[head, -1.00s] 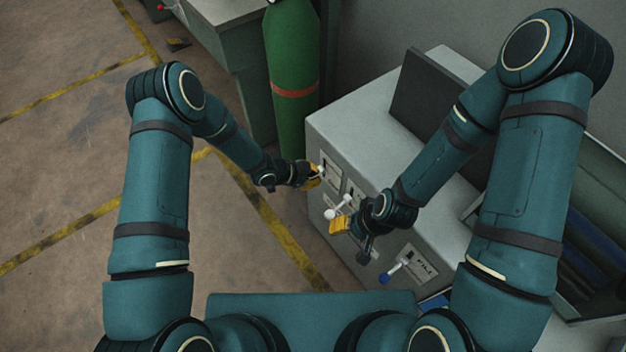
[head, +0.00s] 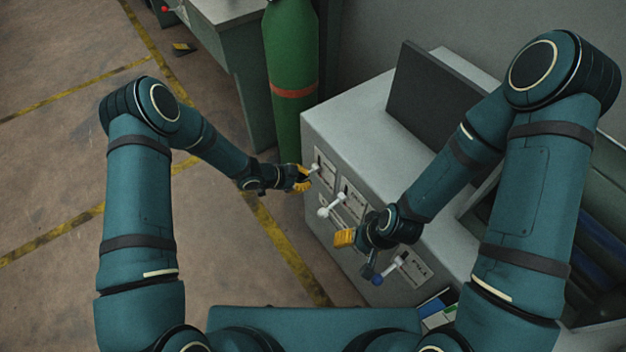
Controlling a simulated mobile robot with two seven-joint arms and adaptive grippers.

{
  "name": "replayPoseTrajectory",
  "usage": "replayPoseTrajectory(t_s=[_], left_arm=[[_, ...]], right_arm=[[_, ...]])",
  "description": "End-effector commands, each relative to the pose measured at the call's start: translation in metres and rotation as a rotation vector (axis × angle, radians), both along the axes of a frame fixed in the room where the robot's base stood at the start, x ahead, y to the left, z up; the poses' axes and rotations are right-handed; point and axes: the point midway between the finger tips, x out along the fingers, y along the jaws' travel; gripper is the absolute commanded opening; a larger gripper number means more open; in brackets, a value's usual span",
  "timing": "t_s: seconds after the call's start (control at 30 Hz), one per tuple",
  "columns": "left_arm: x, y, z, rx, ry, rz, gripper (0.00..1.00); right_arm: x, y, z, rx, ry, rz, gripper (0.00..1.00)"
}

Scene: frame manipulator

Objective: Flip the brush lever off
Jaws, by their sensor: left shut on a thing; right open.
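A grey machine box (head: 345,120) carries several levers on labelled plates on its front; the lettering is too small to tell which is the brush lever. My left gripper (head: 303,181), with yellow fingers, is shut on the leftmost lever (head: 314,170), whose end is partly hidden by the fingers. Two white-knobbed levers, an upper one (head: 338,198) and a lower one (head: 323,212), stick out to the right of it. My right gripper (head: 344,239) is open and empty, in front of the panel below these levers. A blue-tipped lever (head: 376,280) is lower right of it.
A green gas cylinder (head: 292,65) stands just behind the box's left side. A dark panel (head: 430,95) rises from the box top. A workbench (head: 225,45) is at the back. The floor left of the box is open.

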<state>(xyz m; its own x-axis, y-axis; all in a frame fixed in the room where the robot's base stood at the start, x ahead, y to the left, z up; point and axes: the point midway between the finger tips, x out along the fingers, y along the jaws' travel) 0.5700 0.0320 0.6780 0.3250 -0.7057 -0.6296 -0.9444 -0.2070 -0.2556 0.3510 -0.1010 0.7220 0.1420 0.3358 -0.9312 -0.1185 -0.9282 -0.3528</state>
Motion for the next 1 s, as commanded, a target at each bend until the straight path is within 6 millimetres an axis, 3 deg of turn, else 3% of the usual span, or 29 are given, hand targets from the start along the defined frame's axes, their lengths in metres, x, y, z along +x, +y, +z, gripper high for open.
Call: replayPoseTrajectory(t_s=[1.0], left_arm=[[0.000,-0.001,0.016,-0.001,0.000,-0.001,0.00]], right_arm=[[0.000,0.000,0.009,0.000,0.000,0.001,0.63]])
